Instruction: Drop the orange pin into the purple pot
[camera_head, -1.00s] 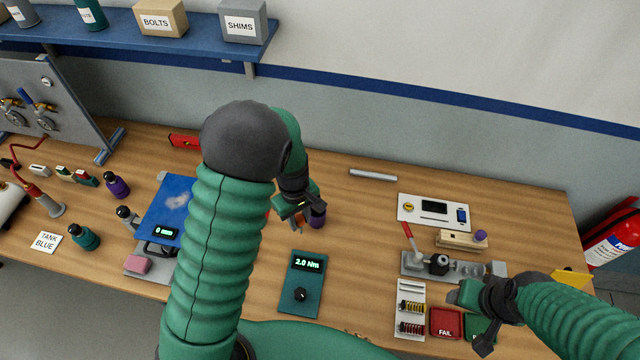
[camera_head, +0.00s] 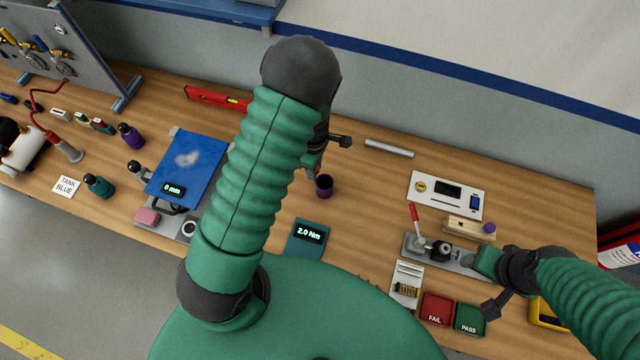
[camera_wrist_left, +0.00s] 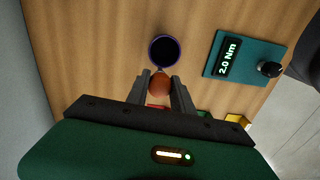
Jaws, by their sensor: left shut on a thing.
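The purple pot (camera_head: 324,187) stands upright on the wooden bench. In the left wrist view the pot (camera_wrist_left: 164,50) shows its dark opening just beyond my fingertips. My left gripper (camera_wrist_left: 161,80) is shut on the orange pin (camera_wrist_left: 160,86), whose rounded orange end shows between the two fingers. The pin is beside the pot's near rim in that view, not over its opening; its height is hard to judge. In the head view my left gripper (camera_head: 314,168) is mostly hidden behind my arm. My right gripper (camera_head: 487,262) is over the bench at right; its fingers are not clear.
A teal torque box (camera_head: 307,238) reading 2.0 Nm stands in front of the pot. A blue panel (camera_head: 187,165) is left, a metal tube (camera_head: 389,148) behind right. Red FAIL (camera_head: 436,309) and green PASS (camera_head: 470,318) bins are near my right arm. Bench around the pot is clear.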

